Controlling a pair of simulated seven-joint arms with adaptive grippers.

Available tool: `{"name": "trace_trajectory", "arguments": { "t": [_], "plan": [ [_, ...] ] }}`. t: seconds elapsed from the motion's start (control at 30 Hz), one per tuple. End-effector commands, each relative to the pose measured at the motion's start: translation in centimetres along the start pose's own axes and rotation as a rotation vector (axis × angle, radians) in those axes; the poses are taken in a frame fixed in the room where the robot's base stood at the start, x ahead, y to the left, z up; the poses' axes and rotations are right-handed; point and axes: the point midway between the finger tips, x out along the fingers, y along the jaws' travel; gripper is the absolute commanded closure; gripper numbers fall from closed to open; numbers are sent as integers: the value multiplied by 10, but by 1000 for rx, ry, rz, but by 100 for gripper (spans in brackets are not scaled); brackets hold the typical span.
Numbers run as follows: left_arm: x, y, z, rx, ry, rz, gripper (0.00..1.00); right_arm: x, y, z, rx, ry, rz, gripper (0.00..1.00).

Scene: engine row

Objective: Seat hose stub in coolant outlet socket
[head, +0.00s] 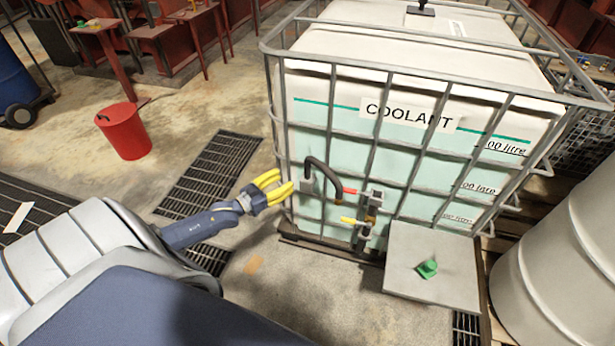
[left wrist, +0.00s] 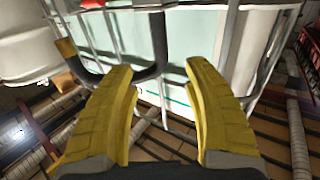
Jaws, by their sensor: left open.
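The coolant tank (head: 400,148) is a white and pale green caged container with a COOLANT label. Whether the red end sits inside the socket I cannot tell. A yellow valve handle (head: 350,221) is below it. My left gripper (head: 285,182) is open and empty, its yellow fingers just left of the bracket. In the left wrist view the fingers (left wrist: 160,80) are apart, with a black hose (left wrist: 150,70) beyond them. My right gripper is not seen.
A grey plate (head: 410,290) with a green object (head: 427,268) stands right of the outlet. A pale drum (head: 560,250) is at the far right. A red bucket (head: 123,130) stands on the floor at left. Floor grates (head: 212,170) lie left of the tank.

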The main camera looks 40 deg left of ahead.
Motion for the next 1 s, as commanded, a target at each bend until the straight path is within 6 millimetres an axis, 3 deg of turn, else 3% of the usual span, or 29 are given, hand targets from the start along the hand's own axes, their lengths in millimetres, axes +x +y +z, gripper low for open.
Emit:
{"name": "trace_trajectory", "arguments": {
  "t": [0.3,0.73,1.0],
  "plan": [
    [47,0,0,1,0,-1,50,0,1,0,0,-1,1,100],
    [68,0,0,2,-1,-1,50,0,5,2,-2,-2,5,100],
    [98,-1,2,3,0,-1,50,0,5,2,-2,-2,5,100]
  ]
}}
